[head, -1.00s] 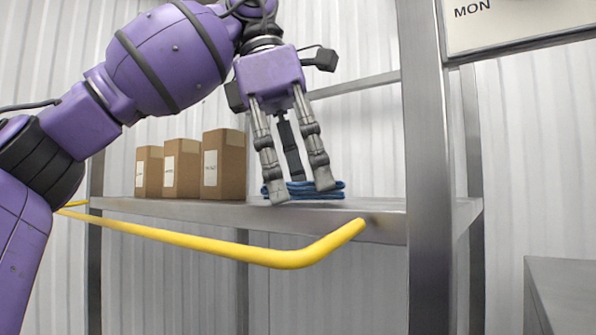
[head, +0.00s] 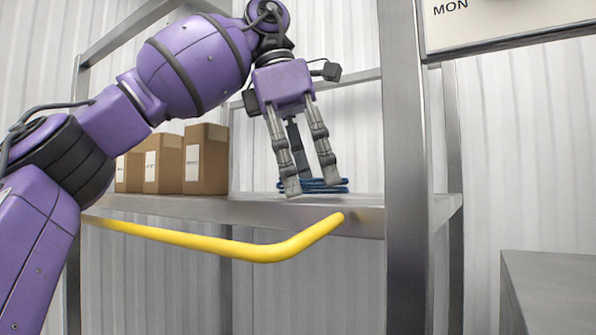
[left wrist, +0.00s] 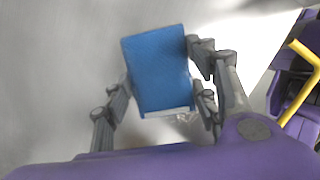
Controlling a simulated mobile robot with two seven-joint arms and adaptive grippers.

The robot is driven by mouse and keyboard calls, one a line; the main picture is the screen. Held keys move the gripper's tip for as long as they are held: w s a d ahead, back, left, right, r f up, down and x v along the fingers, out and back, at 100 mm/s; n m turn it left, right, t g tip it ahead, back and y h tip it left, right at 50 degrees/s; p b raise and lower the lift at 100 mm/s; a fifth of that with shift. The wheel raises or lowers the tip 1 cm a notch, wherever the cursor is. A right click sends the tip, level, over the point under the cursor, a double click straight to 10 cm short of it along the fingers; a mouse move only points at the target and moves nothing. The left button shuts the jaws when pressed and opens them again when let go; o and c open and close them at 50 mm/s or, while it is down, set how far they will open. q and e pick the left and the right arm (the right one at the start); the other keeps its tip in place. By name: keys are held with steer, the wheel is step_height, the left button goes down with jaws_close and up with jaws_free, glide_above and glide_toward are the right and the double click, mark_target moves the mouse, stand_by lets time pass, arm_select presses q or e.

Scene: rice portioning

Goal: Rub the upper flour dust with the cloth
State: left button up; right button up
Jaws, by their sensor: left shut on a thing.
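The blue cloth (head: 326,187), a folded textured pad, lies low at the shelf's surface in the head view. It also shows in the left wrist view (left wrist: 158,70), with a pale strip along its lower edge. My left gripper (head: 311,186) points down and is shut on the cloth, with a finger on either side of it. A small whitish patch (left wrist: 186,117) shows by the cloth's lower edge in the left wrist view; I cannot tell whether it is flour dust. My right gripper is not in view.
The cloth is over a grey metal shelf (head: 255,209). Several cardboard boxes (head: 206,160) stand on it to the left. A yellow rail (head: 240,250) runs in front, below the shelf edge. A metal post (head: 406,200) and a sign marked MON (head: 490,25) are at the right.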

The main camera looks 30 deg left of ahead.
arm_select(q)
steer(key=shift+w, duration=0.55)
steer(key=shift+s, duration=0.1)
steer(key=shift+s+a, duration=0.15)
steer(key=shift+s, duration=1.75)
steer(key=shift+s+a+f, duration=0.1)
steer(key=shift+s, duration=1.7)
steer(key=shift+a, duration=1)
steer(key=shift+w+d, duration=0.15)
steer(key=shift+w, duration=0.85)
steer(key=shift+w+d, duration=0.1)
steer(key=shift+w, duration=0.85)
steer(key=shift+w+d, duration=0.15)
steer(key=shift+w, duration=1.9)
